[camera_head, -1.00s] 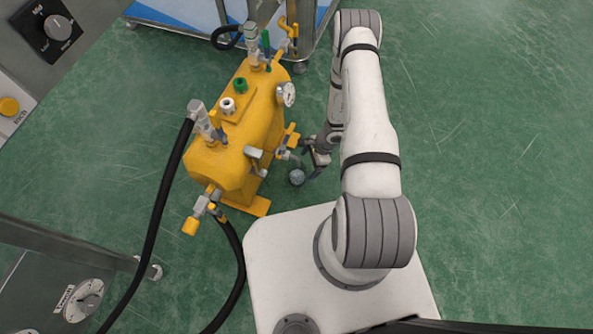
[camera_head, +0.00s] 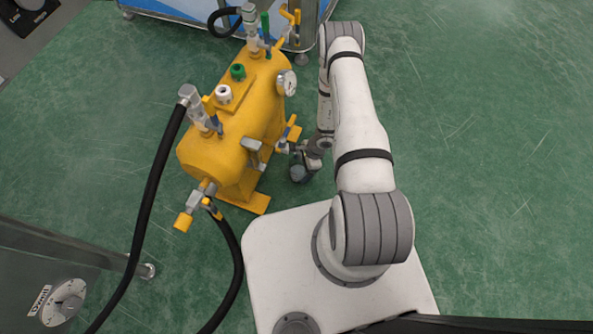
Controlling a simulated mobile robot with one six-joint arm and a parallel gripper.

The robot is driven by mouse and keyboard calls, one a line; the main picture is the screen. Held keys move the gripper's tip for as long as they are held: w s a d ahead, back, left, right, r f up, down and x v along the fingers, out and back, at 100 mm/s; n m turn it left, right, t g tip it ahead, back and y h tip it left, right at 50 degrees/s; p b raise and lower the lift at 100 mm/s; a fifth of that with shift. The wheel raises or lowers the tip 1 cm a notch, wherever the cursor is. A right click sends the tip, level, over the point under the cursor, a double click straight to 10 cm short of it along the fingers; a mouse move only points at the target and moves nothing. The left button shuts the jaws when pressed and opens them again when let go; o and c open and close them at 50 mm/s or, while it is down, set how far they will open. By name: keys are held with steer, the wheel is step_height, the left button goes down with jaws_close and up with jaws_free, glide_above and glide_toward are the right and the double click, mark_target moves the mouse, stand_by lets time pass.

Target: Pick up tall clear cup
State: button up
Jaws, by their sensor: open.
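No tall clear cup can be made out in the head view. My gripper (camera_head: 303,169) is small and dark at the end of my white arm, low beside the yellow tank's right side. Its jaws are open. I cannot tell whether anything is between the fingers. The wrist is partly hidden by my own arm links.
A yellow pressure tank (camera_head: 231,158) with a gauge (camera_head: 287,82), valves and black hoses (camera_head: 152,205) stands close to the left of my arm. A metal-framed cart (camera_head: 172,8) is at the top. A grey machine (camera_head: 48,292) is at lower left. Green floor (camera_head: 480,150) at right is clear.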

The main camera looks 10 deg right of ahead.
steer(key=shift+r, duration=0.1)
steer(key=c, duration=1.2)
steer(key=shift+r, duration=0.1)
